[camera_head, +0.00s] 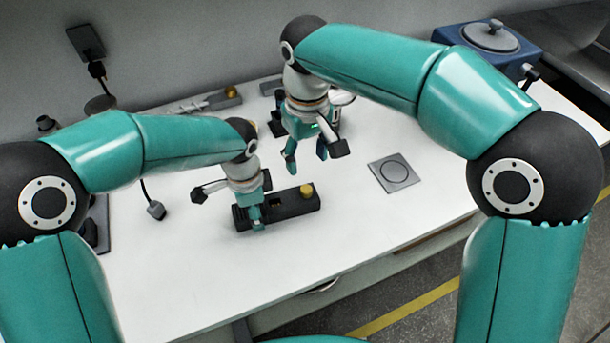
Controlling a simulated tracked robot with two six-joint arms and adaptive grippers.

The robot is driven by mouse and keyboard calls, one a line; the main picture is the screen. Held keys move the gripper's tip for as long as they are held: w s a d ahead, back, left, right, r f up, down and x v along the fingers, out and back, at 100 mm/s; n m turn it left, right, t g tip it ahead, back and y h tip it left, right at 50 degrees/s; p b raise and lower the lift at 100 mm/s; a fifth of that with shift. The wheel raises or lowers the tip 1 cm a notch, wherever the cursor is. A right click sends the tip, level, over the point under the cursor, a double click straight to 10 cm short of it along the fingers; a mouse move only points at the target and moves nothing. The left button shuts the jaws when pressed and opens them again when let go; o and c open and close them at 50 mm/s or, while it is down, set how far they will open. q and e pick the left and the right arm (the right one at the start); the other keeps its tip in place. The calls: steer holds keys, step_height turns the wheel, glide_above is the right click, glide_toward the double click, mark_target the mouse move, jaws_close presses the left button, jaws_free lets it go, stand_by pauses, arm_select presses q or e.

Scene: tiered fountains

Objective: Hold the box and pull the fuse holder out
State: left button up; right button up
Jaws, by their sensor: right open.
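A long dark box (286,207) lies on the white table near its middle. A round yellow cap (306,190) stands up at the box's right end; I cannot tell for sure whether it is the fuse holder. My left gripper (261,202) is at the box's left part, with one finger in front of it and one behind. Whether those fingers press on the box is too small to tell. My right gripper (305,159) is open and empty, pointing down, above and a little behind the box, clear of the yellow cap.
A grey square plate with a ring (394,174) lies right of the box. A grey part with a yellow knob (230,93) is at the back. A blue unit with a round lid (490,42) stands back right. The table's front is clear.

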mark_target(307, 190)
arm_select(q)
steer(key=shift+f, duration=0.15)
arm_select(e)
step_height(307, 190, down, 10)
steer(key=shift+f, duration=0.15)
arm_select(q)
steer(key=shift+s, duration=0.1)
arm_select(e)
jaws_close()
steer(key=c, duration=0.8)
jaws_free()
jaws_close()
steer(key=shift+r, duration=0.8)
stand_by(0.5)
steer(key=shift+r, duration=1.95)
